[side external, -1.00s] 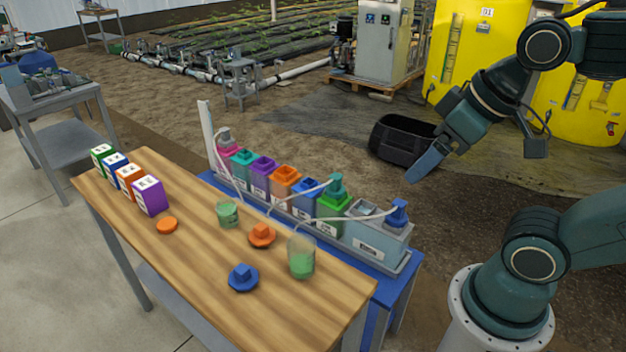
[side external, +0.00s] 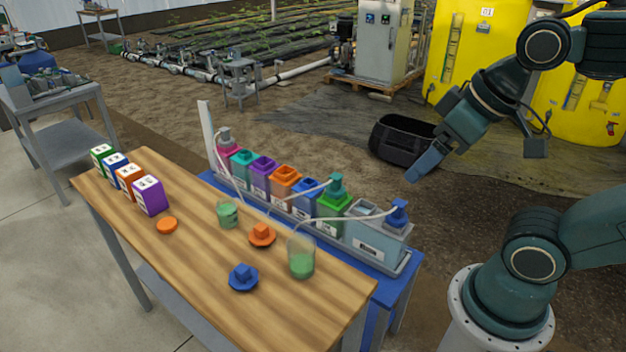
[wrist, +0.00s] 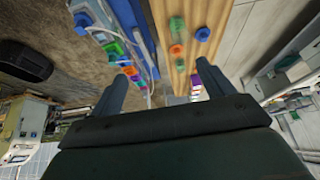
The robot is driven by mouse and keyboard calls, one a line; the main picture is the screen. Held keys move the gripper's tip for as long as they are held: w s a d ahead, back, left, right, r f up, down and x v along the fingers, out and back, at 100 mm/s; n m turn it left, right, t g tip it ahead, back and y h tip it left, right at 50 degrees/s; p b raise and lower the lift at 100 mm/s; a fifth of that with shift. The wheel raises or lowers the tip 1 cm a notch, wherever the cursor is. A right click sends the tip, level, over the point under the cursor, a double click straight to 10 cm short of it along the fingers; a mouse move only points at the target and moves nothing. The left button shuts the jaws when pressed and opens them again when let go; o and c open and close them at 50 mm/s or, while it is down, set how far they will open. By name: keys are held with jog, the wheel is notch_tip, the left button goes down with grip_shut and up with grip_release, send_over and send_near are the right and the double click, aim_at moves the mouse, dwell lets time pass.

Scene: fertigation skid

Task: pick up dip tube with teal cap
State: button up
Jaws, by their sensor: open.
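The dip tube's teal cap (side external: 336,186) stands upright at the green container in the row, with a pale tube curving from it to the left. My gripper (side external: 412,177) is open and empty. It hangs above and to the right of the row, well apart from the teal cap. In the wrist view my gripper's two fingers (wrist: 167,88) are spread wide with nothing between them. The teal cap is too small there to tell apart from the coloured containers.
A blue-capped tube (side external: 399,213) stands at the row's near end, closest to my gripper. The wooden table (side external: 200,255) holds cups, loose caps and several labelled boxes. A black crate (side external: 403,141) lies on the ground behind. The air around my gripper is free.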

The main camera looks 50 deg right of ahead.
jog(key=c, duration=0.6)
jog(key=w+d+r+n+g, duration=0.1)
jog(key=w+d+r+n, duration=0.15)
jog(key=w, duration=0.45)
jog(key=w+d+r+n+g, duration=0.1)
jog(key=w+d+n, duration=0.15)
jog(key=w, duration=0.45)
jog(key=n+g, duration=0.4)
jog(key=n, duration=0.9)
send_over(336, 176)
notch_tip(336, 176, down, 28)
jog(key=shift+f, duration=4.15)
